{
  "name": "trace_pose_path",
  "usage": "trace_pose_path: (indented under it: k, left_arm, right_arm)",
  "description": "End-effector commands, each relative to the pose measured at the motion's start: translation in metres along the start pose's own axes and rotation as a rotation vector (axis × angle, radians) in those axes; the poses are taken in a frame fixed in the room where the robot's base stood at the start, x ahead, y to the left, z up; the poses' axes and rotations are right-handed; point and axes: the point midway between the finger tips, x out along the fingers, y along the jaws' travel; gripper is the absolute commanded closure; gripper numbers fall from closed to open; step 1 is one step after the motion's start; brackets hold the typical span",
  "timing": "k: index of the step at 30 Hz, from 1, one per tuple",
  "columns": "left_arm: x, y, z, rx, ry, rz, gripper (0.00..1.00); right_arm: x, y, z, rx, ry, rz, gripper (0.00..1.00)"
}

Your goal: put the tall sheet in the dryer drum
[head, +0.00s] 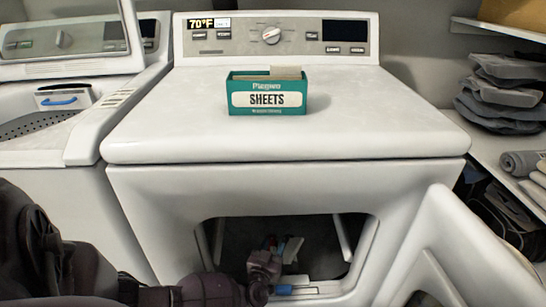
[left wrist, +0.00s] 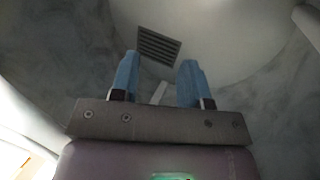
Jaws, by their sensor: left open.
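The dryer drum (head: 325,243) shows through the open front doorway of the white dryer. My left gripper (head: 279,267) reaches into this opening; its blue fingers are apart in the left wrist view (left wrist: 160,68). A pale, flat, sheet-like piece (head: 292,249) is inside the drum beside the fingers. A pale strip (left wrist: 158,93) shows between and beyond the fingers in the left wrist view; I cannot tell if it touches them. A green SHEETS box (head: 267,97) stands on the dryer top with tan sheet edges (head: 287,72) above its rim. My right gripper is out of view.
The open dryer door (head: 460,250) stands at the lower right. A washer (head: 60,115) is at the left. Shelves at the right hold folded grey cloths (head: 500,100) and a rolled towel (head: 520,163). A dark vent (left wrist: 158,46) is on the drum's back wall.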

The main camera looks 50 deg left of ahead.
Motion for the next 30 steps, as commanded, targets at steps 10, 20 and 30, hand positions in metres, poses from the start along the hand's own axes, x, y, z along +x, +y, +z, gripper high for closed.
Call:
trace_pose_path:
  k: [10,20,30]
  left_arm:
    - [-0.023,0.001,-0.009,-0.004,0.002,-0.001,0.58]
    - [-0.086,0.001,-0.009,-0.004,0.003,-0.002,0.58]
    - [-0.119,0.0,-0.006,-0.001,0.001,-0.001,0.58]
  right_arm:
    - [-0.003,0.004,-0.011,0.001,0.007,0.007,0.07]
    - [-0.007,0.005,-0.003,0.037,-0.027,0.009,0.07]
    - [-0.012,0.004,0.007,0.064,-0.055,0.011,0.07]
